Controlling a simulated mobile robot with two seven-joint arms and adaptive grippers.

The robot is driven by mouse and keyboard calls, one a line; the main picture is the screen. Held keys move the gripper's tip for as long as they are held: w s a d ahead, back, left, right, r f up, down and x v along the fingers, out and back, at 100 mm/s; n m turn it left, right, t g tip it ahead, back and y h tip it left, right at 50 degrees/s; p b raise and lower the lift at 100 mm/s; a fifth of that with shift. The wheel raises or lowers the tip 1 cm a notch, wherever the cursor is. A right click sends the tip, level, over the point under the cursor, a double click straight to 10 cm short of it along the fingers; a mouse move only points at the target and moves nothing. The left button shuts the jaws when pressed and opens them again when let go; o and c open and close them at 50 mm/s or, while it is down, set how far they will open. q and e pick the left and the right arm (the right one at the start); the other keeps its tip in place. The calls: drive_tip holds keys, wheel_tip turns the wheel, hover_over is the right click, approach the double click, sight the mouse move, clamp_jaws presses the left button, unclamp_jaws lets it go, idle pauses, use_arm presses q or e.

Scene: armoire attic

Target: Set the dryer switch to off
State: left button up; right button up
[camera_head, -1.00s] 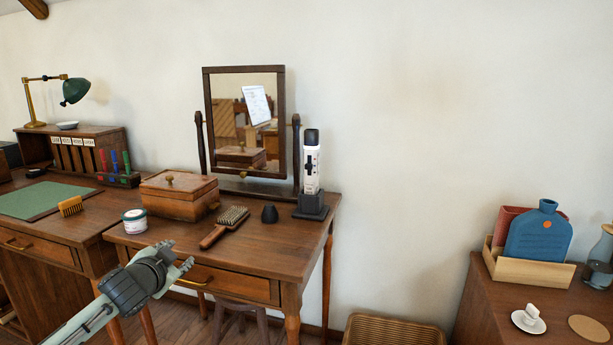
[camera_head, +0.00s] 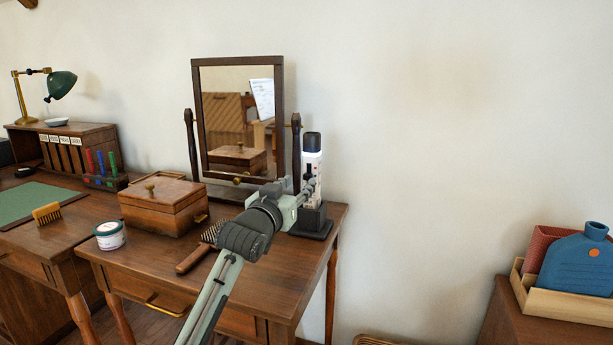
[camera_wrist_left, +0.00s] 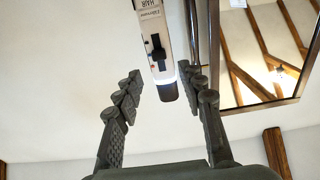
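The dryer (camera_head: 312,163) is a white upright cylinder with a black top, standing in a dark stand (camera_head: 313,222) at the right end of the dressing table. In the left wrist view the dryer (camera_wrist_left: 152,22) shows its printed label and a black slide switch (camera_wrist_left: 158,53); I cannot tell the switch's setting. My left gripper (camera_head: 305,188) is in front of the dryer's lower body and partly covers it in the head view. In the wrist view the left gripper (camera_wrist_left: 160,82) has its fingers spread apart, with the dryer's dark end between or just beyond them; contact is unclear. My right gripper is out of view.
A tilting mirror (camera_head: 238,125) stands just left of the dryer. A wooden box (camera_head: 165,205), a brush (camera_head: 193,258) and a jar (camera_head: 110,236) are on the table (camera_head: 285,270).

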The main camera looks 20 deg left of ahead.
sight(307, 176)
use_arm(q)
drive_tip(key=shift+w+d, duration=0.15)
drive_tip(key=shift+w, duration=2.55)
clamp_jaws()
drive_tip(key=shift+f, duration=1.3)
unclamp_jaws()
